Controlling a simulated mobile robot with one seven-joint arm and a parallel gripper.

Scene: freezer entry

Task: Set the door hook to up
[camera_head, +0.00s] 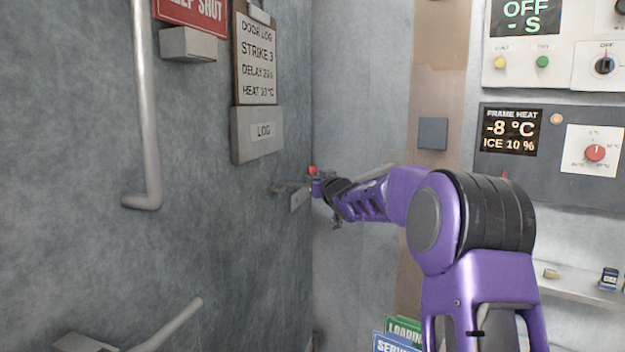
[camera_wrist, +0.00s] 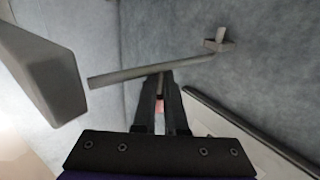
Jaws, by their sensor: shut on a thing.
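The door hook (camera_head: 284,188) is a grey bar with a bracket on the wall near the corner, below the LOG box. In the wrist view its bar (camera_wrist: 122,75) runs slightly tilted across the picture, with the bracket (camera_wrist: 218,42) at upper right. A red knob (camera_head: 312,170) shows at my gripper's tip. My gripper (camera_head: 319,186) is at the knob end of the hook, shut on it. In the wrist view my gripper (camera_wrist: 159,88) has its fingers close together at the bar, with a bit of red between them. The fingers hide part of the bar.
The LOG box (camera_head: 257,135) sticks out above the hook. A vertical grey handle (camera_head: 146,100) is on the left wall, with a lower lever (camera_head: 170,325). Control panels (camera_head: 550,140) and a shelf (camera_head: 580,285) are at right. A large grey block (camera_wrist: 45,65) is close at left in the wrist view.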

